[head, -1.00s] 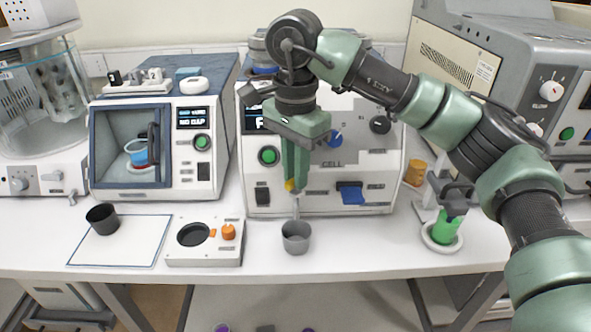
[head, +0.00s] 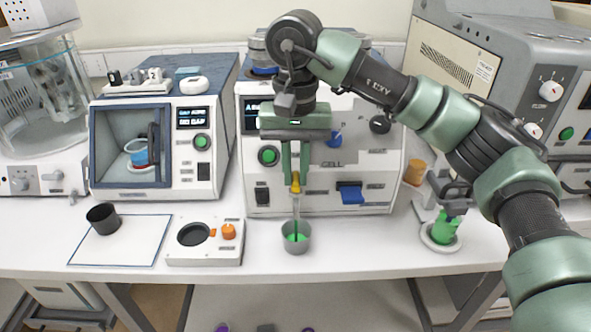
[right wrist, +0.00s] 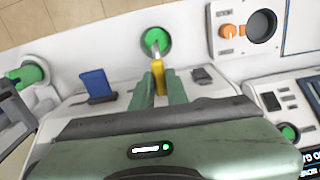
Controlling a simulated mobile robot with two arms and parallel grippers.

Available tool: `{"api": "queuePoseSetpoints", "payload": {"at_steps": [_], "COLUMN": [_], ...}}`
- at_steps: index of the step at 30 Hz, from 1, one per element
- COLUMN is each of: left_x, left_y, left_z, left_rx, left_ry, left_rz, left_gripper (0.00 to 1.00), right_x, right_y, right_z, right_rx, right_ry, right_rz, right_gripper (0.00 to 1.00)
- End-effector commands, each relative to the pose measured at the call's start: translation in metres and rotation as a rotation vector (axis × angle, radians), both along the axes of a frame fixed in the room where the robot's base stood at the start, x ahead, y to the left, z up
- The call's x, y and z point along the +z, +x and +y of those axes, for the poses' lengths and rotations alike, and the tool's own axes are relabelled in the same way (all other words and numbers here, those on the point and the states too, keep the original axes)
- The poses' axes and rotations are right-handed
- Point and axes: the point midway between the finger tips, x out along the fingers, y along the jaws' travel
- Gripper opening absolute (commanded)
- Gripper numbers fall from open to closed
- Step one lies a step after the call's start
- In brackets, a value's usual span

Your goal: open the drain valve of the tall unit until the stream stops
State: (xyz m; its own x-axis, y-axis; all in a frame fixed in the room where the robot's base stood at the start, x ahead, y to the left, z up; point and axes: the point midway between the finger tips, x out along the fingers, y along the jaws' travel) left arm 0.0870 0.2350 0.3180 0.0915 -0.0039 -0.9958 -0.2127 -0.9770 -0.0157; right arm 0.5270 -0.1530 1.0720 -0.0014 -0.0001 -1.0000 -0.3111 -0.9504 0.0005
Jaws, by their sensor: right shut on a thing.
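The tall unit (head: 365,165) stands at the back centre. Its yellow drain valve handle (head: 296,186) is on the lower front, above a spout. My right gripper (head: 295,178) is shut on the handle; the right wrist view also shows the yellow handle (right wrist: 159,80) between the green fingers. A grey cup (head: 296,241) stands on the table under the spout, with green liquid inside. A thin stream runs from the spout into the cup. My left gripper is not in view.
A white unit with an open chamber (head: 130,148) stands to the left. A small white station (head: 205,253), a white mat (head: 118,250) and a black cup (head: 102,218) are on the front left. A green container (head: 446,228) stands at the right.

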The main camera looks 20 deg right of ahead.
Motion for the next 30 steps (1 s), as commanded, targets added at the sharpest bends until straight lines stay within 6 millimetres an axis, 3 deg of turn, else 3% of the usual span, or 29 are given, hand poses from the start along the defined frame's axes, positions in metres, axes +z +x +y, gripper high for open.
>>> {"api": "queuePoseSetpoints", "payload": {"at_steps": [19,20,22,30], "left_x": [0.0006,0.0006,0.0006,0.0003], "left_y": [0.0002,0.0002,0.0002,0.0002], "left_z": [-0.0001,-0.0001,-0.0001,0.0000], "left_rx": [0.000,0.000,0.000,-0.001], "left_ry": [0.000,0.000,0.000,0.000], "left_rz": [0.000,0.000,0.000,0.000], "left_gripper": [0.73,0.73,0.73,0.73], "right_x": [0.0035,0.0035,0.0034,0.0014], "right_y": [0.0014,0.0014,0.0012,0.0005], "right_z": [-0.0003,-0.0002,-0.0003,-0.0002], "right_rx": [0.052,0.052,0.052,0.051], "right_ry": [0.003,0.003,0.002,0.001], "right_rz": [-0.008,-0.008,-0.008,-0.003], "right_gripper": [0.00,0.17,0.36,0.36]}}
